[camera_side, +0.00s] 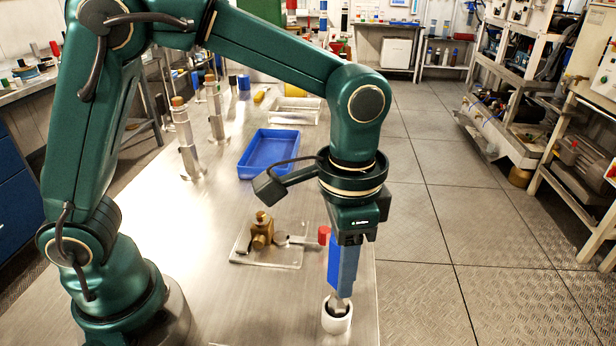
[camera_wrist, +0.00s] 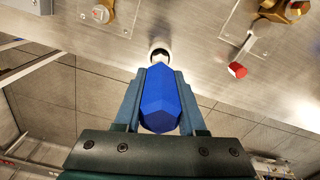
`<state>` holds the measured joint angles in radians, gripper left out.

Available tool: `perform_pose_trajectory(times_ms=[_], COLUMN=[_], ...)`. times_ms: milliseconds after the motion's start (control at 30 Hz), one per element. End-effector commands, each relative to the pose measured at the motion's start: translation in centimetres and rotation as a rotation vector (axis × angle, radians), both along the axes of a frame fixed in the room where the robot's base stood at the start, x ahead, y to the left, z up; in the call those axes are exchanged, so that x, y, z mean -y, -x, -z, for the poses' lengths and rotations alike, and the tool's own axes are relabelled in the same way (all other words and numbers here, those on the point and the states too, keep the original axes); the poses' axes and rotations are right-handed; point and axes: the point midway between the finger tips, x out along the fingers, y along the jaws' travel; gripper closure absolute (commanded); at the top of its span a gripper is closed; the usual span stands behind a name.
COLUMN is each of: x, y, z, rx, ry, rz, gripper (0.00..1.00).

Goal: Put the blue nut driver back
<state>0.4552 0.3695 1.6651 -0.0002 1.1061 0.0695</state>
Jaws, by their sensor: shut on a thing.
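The blue nut driver (camera_side: 343,266) hangs upright in my gripper (camera_side: 345,245), which is shut on its blue handle. In the side view its metal lower end reaches the mouth of a white cup-like holder (camera_side: 337,316) near the table's right edge. The tip is hidden by the rim, so I cannot tell how deep it sits. In the wrist view the blue handle (camera_wrist: 160,102) is between the two fingers of my gripper (camera_wrist: 160,95), and the white ring of the holder (camera_wrist: 160,47) shows just beyond it.
A clear plate with a brass valve (camera_side: 262,232) and a red-ended part (camera_side: 324,235) lies close left of the driver. A blue tray (camera_side: 268,153) and metal fittings (camera_side: 184,140) stand farther back. The steel table (camera_side: 200,270) is bare at front left.

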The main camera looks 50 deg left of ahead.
Motion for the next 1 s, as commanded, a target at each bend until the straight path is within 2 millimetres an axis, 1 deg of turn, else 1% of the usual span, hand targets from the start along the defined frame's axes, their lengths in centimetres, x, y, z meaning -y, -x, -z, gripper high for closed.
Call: perform_pose_trajectory(times_ms=[33, 100, 500, 533, 567, 600, 867, 1000], x=[-0.04, -0.03, -0.02, -0.02, -0.01, -0.02, -0.01, 0.01], y=[0.07, 0.04, 0.01, 0.01, 0.0, 0.01, 0.0, -0.05], z=[0.67, 1.17, 1.63, 1.59, 1.58, 1.58, 1.55, 0.95], rx=[-0.003, -0.002, 0.0, 0.0, 0.001, 0.0, 0.0, 0.003], ry=[-0.002, -0.001, 0.0, 0.0, 0.001, 0.0, 0.0, 0.002], rz=[0.0, 0.0, -0.001, -0.001, -0.001, -0.001, -0.001, 0.0], gripper=[1.0, 1.0, 1.0, 0.49, 0.37, 0.3, 0.3, 0.3])
